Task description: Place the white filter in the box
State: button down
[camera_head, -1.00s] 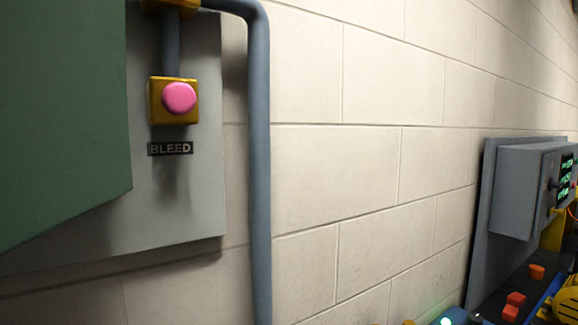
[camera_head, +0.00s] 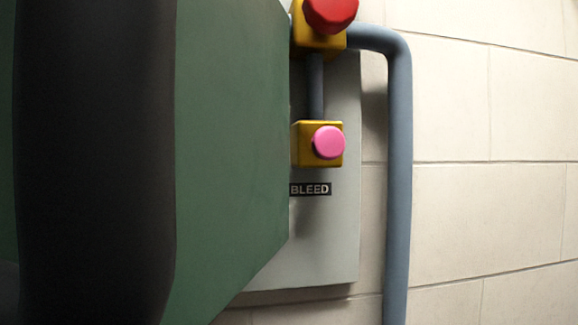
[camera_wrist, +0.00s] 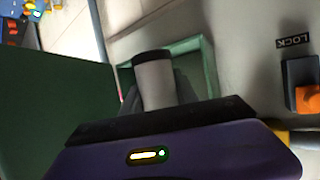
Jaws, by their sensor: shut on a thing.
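In the wrist view, my gripper (camera_wrist: 158,96) is shut on the white filter (camera_wrist: 156,84), a pale cylinder with a dark end cap. The dark end points away from the gripper. A large green panel (camera_head: 235,130), which looks like the box's door, fills the left of the head view. The filter and gripper do not show there.
A yellow housing with a pink button (camera_head: 328,142) sits above a BLEED label (camera_head: 310,189). A red button (camera_head: 330,12) is above it. A grey-blue pipe (camera_head: 398,180) runs down the wall. An orange switch (camera_wrist: 308,98) by a LOCK label (camera_wrist: 294,42) is at right in the wrist view.

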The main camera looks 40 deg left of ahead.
jog(key=w+a+p, duration=0.1)
jog(key=w, duration=0.2)
jog(key=w+a+p, duration=0.1)
jog(key=w, duration=0.2)
jog(key=w+a, duration=0.1)
jog(key=w, duration=0.2)
jog(key=shift+a+r+p, duration=0.1)
jog(key=shift+a+p, duration=0.3)
jog(key=x, duration=0.1)
jog(key=p+x, duration=0.1)
jog(key=x, duration=0.1)
jog(key=shift+w+a+r+p, duration=0.15)
jog(key=shift+r+p, duration=0.05)
jog(key=shift+p, duration=0.15)
jog(key=shift+f, duration=0.5)
jog(key=shift+f, duration=0.15)
jog(key=c, duration=1.2)
grip_release()
